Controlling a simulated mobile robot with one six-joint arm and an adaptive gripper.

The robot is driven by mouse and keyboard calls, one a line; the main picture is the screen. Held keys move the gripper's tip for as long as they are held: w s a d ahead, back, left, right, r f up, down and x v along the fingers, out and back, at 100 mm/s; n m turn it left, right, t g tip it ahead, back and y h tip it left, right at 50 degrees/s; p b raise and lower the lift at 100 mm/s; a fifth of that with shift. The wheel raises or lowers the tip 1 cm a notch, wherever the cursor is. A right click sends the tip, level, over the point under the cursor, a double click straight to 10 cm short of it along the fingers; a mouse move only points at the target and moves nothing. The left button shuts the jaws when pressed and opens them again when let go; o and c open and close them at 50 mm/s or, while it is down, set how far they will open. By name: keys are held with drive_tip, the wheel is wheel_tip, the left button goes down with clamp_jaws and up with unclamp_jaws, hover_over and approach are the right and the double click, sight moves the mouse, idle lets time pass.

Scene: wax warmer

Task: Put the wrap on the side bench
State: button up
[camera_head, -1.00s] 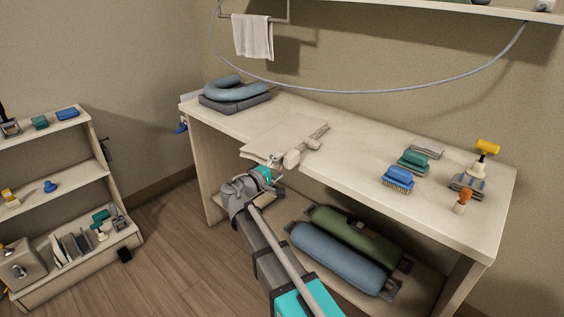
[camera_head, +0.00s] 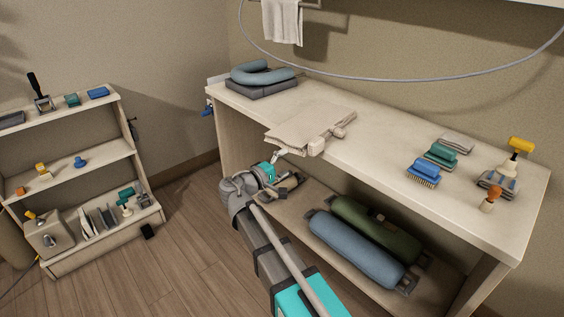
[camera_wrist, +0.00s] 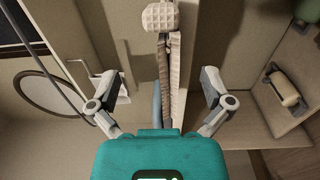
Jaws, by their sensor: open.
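The wrap (camera_head: 312,122) is a beige folded cloth with pale rolled ends. It lies on the long bench, and its front part reaches the bench's front edge. My gripper (camera_head: 290,169) is in front of that edge, just below the wrap's near corner. In the wrist view, the wrap's waffle-textured edge (camera_wrist: 176,75) and a rolled end (camera_wrist: 160,17) show between and beyond the fingers. My gripper also shows there (camera_wrist: 166,86), with its fingers wide apart and nothing gripped. I cannot tell how far the wrap is from the fingers in depth.
The long bench (camera_head: 385,152) holds a blue neck cushion (camera_head: 263,72) at left and several brushes and tools at right. Blue (camera_head: 355,249) and green (camera_head: 375,229) bolsters lie on its lower shelf. A stocked shelf unit (camera_head: 100,156) stands at left. Floor between is clear.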

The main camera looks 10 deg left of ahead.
idle(0.4)
drive_tip(key=s+d+f+m+g+y, duration=0.1)
drive_tip(key=d+f+m+g, duration=0.2)
drive_tip(key=d, duration=0.4)
drive_tip(key=s+d+f+g, duration=0.2)
drive_tip(key=d+f+g, duration=0.1)
drive_tip(key=d+f, duration=0.25)
drive_tip(key=s+d+f+m+g+y, duration=0.1)
drive_tip(key=d+f+m+g, duration=0.15)
drive_tip(key=d, duration=0.55)
drive_tip(key=s+d+f+m+g+y, duration=0.5)
drive_tip(key=s+d+f+y, duration=0.3)
drive_tip(key=s, duration=0.4)
drive_tip(key=shift+s+d+f+g+y, duration=0.15)
drive_tip(key=shift+s+d+g+y, duration=0.25)
drive_tip(key=shift+y, duration=0.3)
drive_tip(key=shift+w+a, duration=0.1)
drive_tip(key=shift+w, duration=0.05)
